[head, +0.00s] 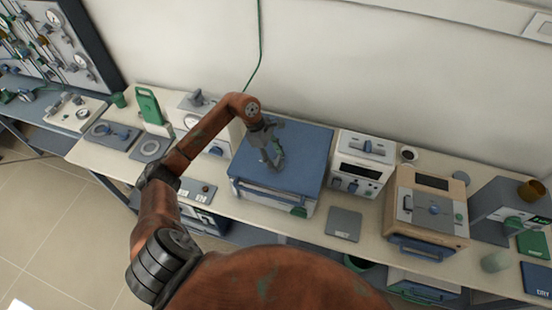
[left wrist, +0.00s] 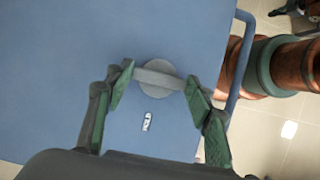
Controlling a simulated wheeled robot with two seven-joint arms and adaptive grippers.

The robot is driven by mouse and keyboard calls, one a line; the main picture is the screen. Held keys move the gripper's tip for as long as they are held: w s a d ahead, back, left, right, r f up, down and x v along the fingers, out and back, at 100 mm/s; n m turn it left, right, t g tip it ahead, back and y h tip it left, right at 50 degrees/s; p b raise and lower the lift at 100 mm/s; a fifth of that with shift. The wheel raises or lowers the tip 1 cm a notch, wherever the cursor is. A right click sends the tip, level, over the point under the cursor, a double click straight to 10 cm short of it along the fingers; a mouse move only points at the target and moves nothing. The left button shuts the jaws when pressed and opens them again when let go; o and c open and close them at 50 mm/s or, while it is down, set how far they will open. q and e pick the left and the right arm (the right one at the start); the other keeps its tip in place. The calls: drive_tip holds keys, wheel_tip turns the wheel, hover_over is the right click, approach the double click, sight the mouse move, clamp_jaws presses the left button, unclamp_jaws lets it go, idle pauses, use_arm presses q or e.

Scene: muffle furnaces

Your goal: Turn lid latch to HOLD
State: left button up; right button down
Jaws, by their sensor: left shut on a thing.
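The latch (left wrist: 158,77) is a grey round knob with a flat bar across it, set on the blue lid (left wrist: 60,70). In the head view the same blue lid (head: 305,160) tops a white box-shaped furnace in the middle of the bench; the gripper hides the latch there. My left gripper (head: 272,157) comes down on the lid from above. In the left wrist view its green-padded fingers (left wrist: 160,84) are at the two ends of the latch bar, gripping it. A small white label (left wrist: 147,122) lies beside the knob; I cannot read it surely. My right gripper is out of view.
A white unit (head: 360,165) and a tan furnace (head: 430,215) stand to the right of the blue lid. A grey plate (head: 344,224) lies on the bench in front. A green upright thing (head: 149,106) stands to the left. A blue handle bar (left wrist: 240,60) runs along the lid's edge.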

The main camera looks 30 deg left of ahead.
use_arm(q)
drive_tip(key=c, duration=0.3)
drive_tip(key=shift+n, duration=0.3)
drive_tip(key=shift+f+n+t+b, duration=0.1)
drive_tip(key=shift+n+t+b, duration=0.2)
drive_tip(key=shift+n+b, duration=0.2)
drive_tip(key=n+t+y+b, duration=0.1)
drive_tip(key=n, duration=0.2)
drive_tip(key=n+t+b, duration=0.1)
drive_tip(key=n, duration=0.3)
drive_tip(key=shift+s+d+y+b, duration=0.15)
drive_tip(key=shift+s+y+b, duration=0.05)
drive_tip(key=shift+y+b, duration=0.2)
drive_tip(key=n+y+b, duration=0.1)
drive_tip(key=n, duration=0.1)
drive_tip(key=n+t+y+b, duration=0.1)
drive_tip(key=n+b, duration=0.1)
drive_tip(key=n, duration=0.1)
drive_tip(key=shift+d, duration=0.15)
drive_tip(key=shift+d+n+y+b, duration=0.1)
drive_tip(key=shift+n+y+b, duration=0.85)
drive_tip(key=shift+n, duration=1.25)
